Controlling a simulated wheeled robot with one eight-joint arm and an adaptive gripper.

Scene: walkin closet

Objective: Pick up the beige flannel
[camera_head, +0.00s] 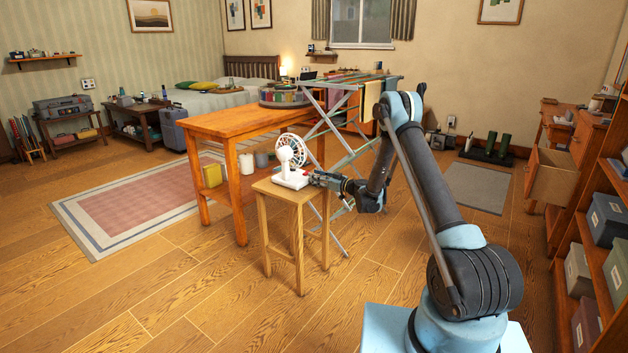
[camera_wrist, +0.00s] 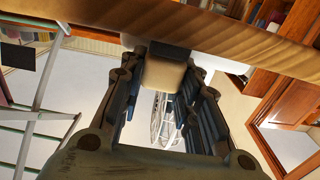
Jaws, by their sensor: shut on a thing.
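A beige cloth (camera_head: 371,103), likely the flannel, hangs at the right end of the drying rack (camera_head: 340,137), partly behind my arm. My gripper (camera_head: 318,178) is away from it, lower, at the right edge of a small wooden stool (camera_head: 290,190). A white desk fan (camera_head: 290,155) stands upright on the stool. The fan's wire cage (camera_wrist: 165,122) shows between the fingers. The contact itself is partly hidden.
The rack's legs stand close behind my gripper. A shelf with boxes (camera_head: 607,215) is at the right. Floor in the left foreground is clear.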

